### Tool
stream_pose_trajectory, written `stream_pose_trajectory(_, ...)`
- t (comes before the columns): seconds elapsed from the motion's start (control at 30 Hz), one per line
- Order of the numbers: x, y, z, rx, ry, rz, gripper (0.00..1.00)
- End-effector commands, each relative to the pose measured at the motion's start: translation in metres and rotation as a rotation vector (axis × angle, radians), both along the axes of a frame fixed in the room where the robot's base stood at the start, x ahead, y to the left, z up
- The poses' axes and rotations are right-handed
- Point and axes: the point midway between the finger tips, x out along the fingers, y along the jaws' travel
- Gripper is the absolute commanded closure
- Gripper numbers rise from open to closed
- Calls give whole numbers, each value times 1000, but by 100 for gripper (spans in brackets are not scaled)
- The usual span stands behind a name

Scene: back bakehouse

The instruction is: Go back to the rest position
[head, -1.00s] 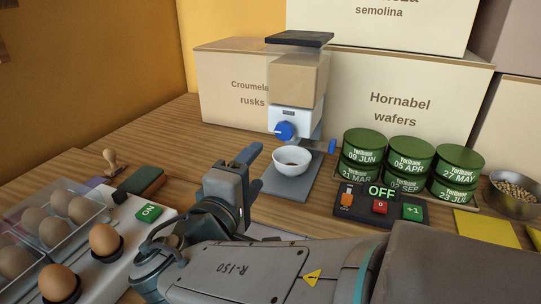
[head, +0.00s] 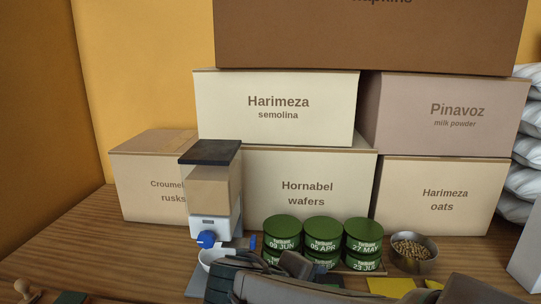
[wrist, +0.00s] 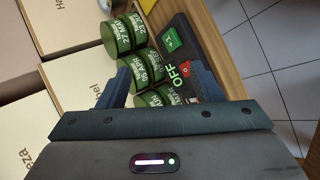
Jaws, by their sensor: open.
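My gripper (wrist: 161,70) is open and empty in the wrist view, its two dark blue fingers well apart. Green tins (wrist: 140,68) and the counter lie beyond the fingers, and nothing is held. In the head view, my arm is low along the bottom edge, in front of the dispenser and tins. The fingers cannot be clearly made out there.
The dispenser (head: 215,195) stands at left centre, its white bowl (head: 205,257) partly hidden by my arm. Stacked green tins (head: 322,228), a metal bowl of grain (head: 411,248) and large cartons (head: 308,185) stand behind. The counter's left side (head: 85,235) is mostly clear.

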Motion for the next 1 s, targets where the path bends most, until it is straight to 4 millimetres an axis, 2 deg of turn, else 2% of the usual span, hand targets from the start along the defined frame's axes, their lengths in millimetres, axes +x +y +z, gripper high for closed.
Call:
stream_pose_trajectory(0.03, -7, -19, 18, 58, 42, -73, 41)
stream_pose_trajectory(0.1, -19, -39, 21, 152, 99, -163, 41)
stream_pose_trajectory(0.3, -51, -71, 40, 463, 191, -405, 41)
stream_pose_trajectory(0.4, -62, -78, 54, 625, 193, -509, 41)
stream_pose_trajectory(0.6, -70, -82, 75, 863, 153, -641, 41)
stream_pose_trajectory(0.73, -71, -84, 79, 930, 135, -675, 41)
stream_pose_trajectory(1.0, -71, -83, 78, 941, 131, -679, 41)
